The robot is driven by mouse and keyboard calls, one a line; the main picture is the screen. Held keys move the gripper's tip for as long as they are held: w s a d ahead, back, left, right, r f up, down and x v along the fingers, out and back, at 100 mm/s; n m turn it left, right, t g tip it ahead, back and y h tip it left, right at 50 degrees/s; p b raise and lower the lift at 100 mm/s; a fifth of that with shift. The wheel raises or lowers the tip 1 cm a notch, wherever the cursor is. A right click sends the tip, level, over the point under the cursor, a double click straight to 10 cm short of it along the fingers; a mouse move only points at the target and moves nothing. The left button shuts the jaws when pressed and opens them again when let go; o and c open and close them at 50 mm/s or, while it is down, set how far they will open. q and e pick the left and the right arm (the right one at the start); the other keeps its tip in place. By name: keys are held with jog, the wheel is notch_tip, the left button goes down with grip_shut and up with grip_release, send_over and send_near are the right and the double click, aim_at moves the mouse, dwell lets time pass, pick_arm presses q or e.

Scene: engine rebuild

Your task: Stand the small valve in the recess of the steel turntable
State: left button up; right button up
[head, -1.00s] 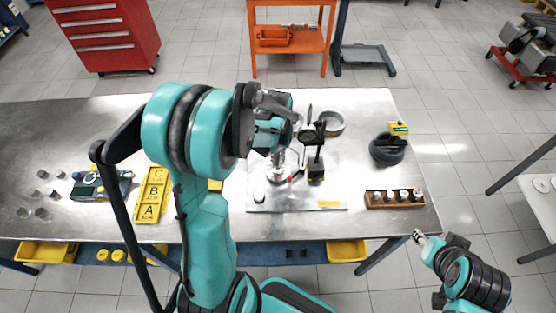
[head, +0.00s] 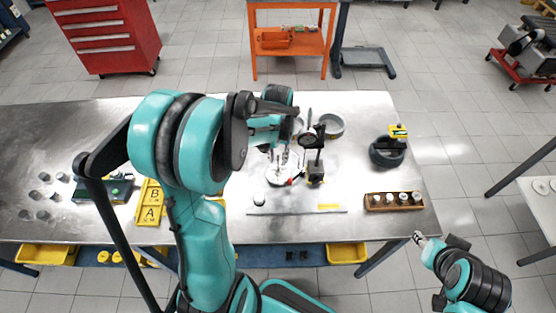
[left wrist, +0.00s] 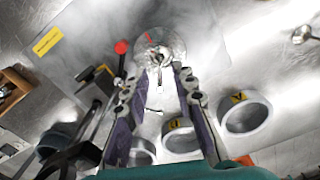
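The steel turntable (head: 279,179) is a round, shiny disc on a plate at the table's middle; it also shows at the top of the left wrist view (left wrist: 176,42). A slim metal piece (left wrist: 158,58), which looks like the small valve, appears upright over the turntable's middle. Glare hides whether its foot is in the recess. My left gripper (left wrist: 155,88) points down at the turntable, its two fingers spread on either side of the slim piece with gaps visible. My right gripper (head: 419,239) is off the table's front right edge; its fingers are too small to read.
A dial gauge stand (head: 316,165) with a red knob (left wrist: 121,47) stands close right of the turntable. Metal rings (head: 331,125) lie behind it. A wooden rack (head: 393,202) and a dark round holder (head: 387,152) are at right.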

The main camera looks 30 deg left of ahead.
pick_arm(q)
notch_tip(320, 180, up, 9)
jog(key=shift+s+f+p, duration=0.1)
jog(key=shift+p, duration=0.7)
jog(key=s+d+r+m+t, duration=0.1)
jog(key=s+d+r+t, duration=0.1)
jog(key=s+d, duration=0.3)
jog(key=s+d+r+m+t, duration=0.1)
jog(key=s+d+r+t, duration=0.1)
jog(key=s+d+t, duration=0.3)
jog(key=shift+s+d+r+m, duration=0.3)
jog(key=shift+s+r, duration=0.1)
notch_tip(320, 180, down, 12)
jog(key=b, duration=1.2)
